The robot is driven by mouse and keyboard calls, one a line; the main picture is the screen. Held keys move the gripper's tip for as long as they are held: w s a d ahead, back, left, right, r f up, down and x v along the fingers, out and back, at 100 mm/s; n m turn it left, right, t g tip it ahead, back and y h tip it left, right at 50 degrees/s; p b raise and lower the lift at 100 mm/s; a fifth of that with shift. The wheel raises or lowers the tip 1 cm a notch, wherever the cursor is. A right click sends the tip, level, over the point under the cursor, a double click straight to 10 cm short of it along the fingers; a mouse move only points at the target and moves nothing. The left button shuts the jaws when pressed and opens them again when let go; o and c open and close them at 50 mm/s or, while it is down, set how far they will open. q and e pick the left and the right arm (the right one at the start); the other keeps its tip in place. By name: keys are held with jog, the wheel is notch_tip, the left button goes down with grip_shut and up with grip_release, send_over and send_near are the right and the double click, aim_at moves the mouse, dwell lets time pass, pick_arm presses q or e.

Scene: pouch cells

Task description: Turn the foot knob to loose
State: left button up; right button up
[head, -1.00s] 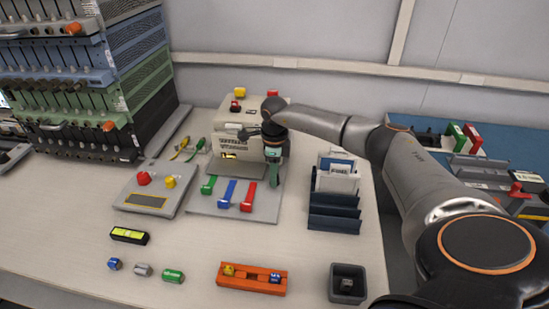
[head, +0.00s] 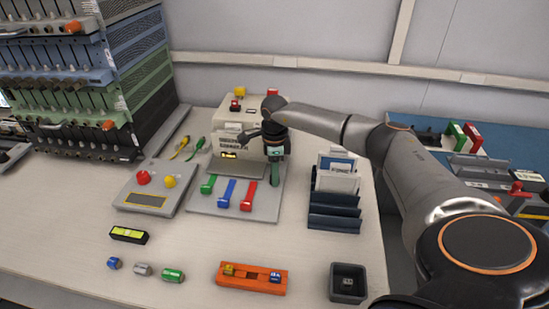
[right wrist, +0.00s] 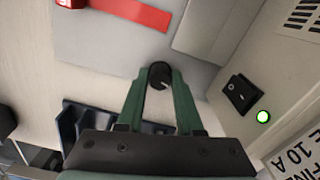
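The foot knob (right wrist: 159,73) is a small round black knob with a pale mark pointing to the lower right, on the grey base plate (right wrist: 110,48) in the right wrist view. The green fingers of my right gripper (right wrist: 161,82) stand on both sides of it, with their tips close against it and no clear gap. In the head view my right gripper (head: 276,178) points down at the right edge of the base plate (head: 203,206), where it hides the knob. My left gripper is not in view.
The beige machine (head: 247,112) stands behind the plate. Green, blue and red (head: 249,196) straps lie on the plate beside my gripper. A dark blue rack (head: 334,213) stands close on the right. A control box (head: 155,190) is on the left.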

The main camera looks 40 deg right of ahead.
jog(key=o, duration=0.4)
jog(key=shift+r, duration=0.1)
notch_tip(320, 180, up, 12)
jog(key=shift+r+p, duration=0.2)
jog(key=shift+p, duration=0.15)
dwell(0.6)
